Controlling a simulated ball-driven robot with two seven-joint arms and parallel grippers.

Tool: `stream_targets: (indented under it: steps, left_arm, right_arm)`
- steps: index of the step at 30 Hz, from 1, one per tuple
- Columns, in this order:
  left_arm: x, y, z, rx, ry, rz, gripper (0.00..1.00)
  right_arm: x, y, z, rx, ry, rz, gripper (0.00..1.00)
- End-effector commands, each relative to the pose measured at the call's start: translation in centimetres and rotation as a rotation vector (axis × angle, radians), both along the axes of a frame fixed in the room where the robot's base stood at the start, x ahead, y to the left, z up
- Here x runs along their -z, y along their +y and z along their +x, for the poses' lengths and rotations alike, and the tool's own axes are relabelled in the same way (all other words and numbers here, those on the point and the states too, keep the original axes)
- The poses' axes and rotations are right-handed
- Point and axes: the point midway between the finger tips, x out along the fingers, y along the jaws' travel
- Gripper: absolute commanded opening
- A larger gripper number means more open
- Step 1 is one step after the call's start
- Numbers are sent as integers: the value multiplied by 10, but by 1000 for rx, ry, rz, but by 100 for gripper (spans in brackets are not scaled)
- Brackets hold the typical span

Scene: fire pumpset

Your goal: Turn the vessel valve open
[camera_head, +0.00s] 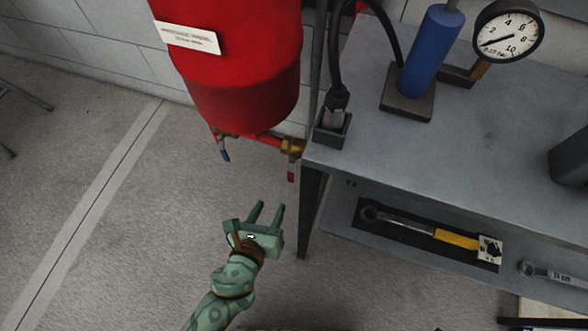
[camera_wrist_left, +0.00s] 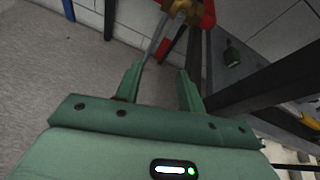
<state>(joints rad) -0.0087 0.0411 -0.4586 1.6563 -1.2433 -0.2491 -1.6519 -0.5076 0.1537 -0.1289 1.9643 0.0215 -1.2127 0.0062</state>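The red vessel (camera_head: 235,60) hangs at the upper left of the head view, with a white label. Under it a red pipe runs right to a brass valve (camera_head: 292,146) with a red-ended lever (camera_head: 291,172) pointing down. A blue-handled valve (camera_head: 224,150) hangs further left. I cannot tell which is the vessel valve. My left gripper (camera_head: 268,207) is open and empty, below and apart from the brass valve. In the left wrist view the brass valve (camera_wrist_left: 181,8) and its lever (camera_wrist_left: 160,30) lie beyond the open fingers (camera_wrist_left: 160,70). My right gripper is out of view.
A grey bench (camera_head: 450,120) stands at right, carrying a blue cylinder (camera_head: 430,50) and a round gauge (camera_head: 508,31). Its dark leg (camera_head: 309,215) is close right of my left gripper. A lower shelf holds a yellow-handled wrench (camera_head: 425,230). Open floor lies left.

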Motion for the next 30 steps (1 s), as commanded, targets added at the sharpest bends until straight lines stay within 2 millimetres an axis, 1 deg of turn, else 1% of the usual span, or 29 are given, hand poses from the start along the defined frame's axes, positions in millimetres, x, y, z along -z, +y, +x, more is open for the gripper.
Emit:
stream_targets:
  steps: [4, 8, 11, 14, 15, 19, 24, 27, 30]
  left_arm:
    - [-2, -6, -1, 89, -50, 119, 39]
    - [-1, -7, 0, 120, -69, 171, 39]
    - [3, -10, 8, 125, -72, 184, 39]
    - [10, -15, 23, 123, -71, 181, 39]
    - [14, -17, 31, 123, -70, 181, 39]
    - [30, -27, 60, 122, -68, 180, 39]
    - [47, -39, 97, 122, -67, 179, 39]
    - [55, -45, 115, 122, -66, 179, 39]
    - [60, -49, 128, 122, -67, 180, 39]
  right_arm:
    - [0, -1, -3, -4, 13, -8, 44]
    - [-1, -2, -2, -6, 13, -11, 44]
    - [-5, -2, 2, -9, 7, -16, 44]
    - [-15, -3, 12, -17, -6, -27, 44]
    - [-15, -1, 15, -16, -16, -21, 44]
    - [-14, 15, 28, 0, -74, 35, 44]
    - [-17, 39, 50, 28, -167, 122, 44]
    - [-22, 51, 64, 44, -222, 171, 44]
    - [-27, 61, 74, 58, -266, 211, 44]
